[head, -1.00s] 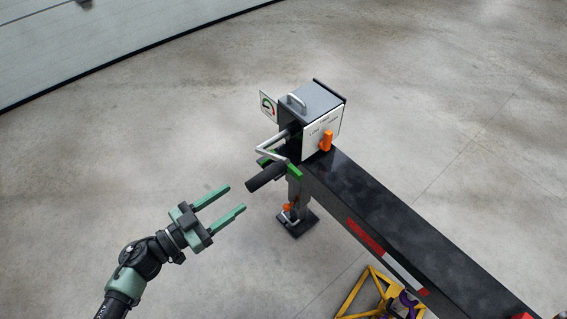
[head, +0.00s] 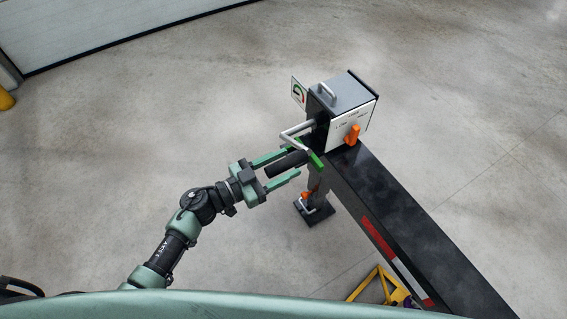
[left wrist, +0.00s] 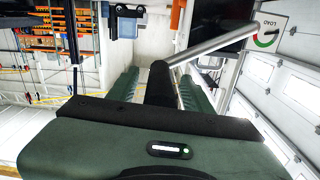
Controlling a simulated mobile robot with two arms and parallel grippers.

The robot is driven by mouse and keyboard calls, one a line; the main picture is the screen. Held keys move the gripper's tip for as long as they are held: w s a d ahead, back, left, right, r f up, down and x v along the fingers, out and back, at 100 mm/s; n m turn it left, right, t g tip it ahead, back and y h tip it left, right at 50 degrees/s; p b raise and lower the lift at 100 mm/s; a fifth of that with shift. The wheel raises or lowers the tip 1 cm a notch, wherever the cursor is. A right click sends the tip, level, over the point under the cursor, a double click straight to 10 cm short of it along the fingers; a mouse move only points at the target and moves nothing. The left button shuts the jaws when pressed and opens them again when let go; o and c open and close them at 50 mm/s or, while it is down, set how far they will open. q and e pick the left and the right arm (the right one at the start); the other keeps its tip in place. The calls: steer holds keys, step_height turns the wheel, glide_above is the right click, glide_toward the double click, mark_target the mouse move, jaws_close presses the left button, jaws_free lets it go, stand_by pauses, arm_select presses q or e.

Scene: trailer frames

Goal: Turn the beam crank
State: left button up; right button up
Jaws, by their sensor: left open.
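The beam crank is a bent silver rod (head: 295,132) with a black handle grip (head: 284,164), on the left side of a grey-and-white box (head: 345,97) at the end of the dark beam (head: 410,215). My left gripper (head: 291,162) is open, with its green fingers on either side of the black grip. In the left wrist view the grip (left wrist: 160,85) lies between the two fingers, and the silver rod (left wrist: 212,45) runs up to the right. Whether either finger touches the grip, I cannot tell. My right gripper is out of view.
An orange lever (head: 352,134) is on the box front, and a gauge sign (head: 299,93) stands at its left. A support leg with a dark foot (head: 314,213) is under the beam. A yellow frame (head: 378,284) stands below. The floor to the left is open.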

arm_select(q)
jaws_close()
stand_by(1.4)
